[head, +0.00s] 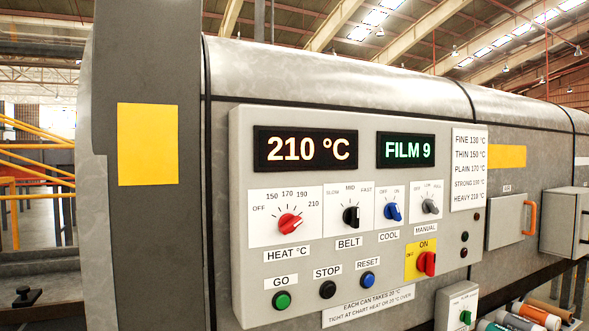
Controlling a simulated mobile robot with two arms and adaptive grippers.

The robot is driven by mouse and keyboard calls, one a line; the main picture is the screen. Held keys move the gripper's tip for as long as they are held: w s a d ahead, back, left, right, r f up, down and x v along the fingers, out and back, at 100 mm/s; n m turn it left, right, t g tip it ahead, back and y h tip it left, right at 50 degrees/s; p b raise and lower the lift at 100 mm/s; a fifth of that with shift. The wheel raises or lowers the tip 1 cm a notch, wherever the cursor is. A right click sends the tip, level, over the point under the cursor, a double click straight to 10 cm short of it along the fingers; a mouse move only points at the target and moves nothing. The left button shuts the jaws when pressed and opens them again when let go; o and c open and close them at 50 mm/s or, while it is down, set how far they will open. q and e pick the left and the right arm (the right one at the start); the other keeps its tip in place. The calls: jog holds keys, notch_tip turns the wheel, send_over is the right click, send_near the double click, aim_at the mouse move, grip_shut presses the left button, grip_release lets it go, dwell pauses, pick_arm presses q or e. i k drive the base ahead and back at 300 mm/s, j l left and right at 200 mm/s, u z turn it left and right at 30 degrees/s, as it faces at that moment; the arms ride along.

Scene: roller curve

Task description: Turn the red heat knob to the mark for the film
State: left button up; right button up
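The red heat knob (289,223) sits on a white dial plate marked OFF, 150, 170, 190 and 210, labelled HEAT °C. Its pointer appears to face up and right, towards 210. The heat display (305,149) above it reads 210 °C in pale figures. The film display (406,150) reads FILM 9 in green. A chart (468,169) at the panel's right lists FINE, THIN, PLAIN, STRONG and HEAVY with temperatures; HEAVY appears to be 210. Neither of my grippers is in view, and nothing touches the knob.
Right of the heat knob are a black belt knob (351,216), blue cool knob (392,212), grey manual knob (430,206) and a red switch (426,263) on yellow. Green (282,300), black (327,290) and blue (367,280) buttons lie below. Rolls (535,314) show at the lower right.

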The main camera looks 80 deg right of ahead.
aim_at(288, 223)
jog(key=z, duration=3.8)
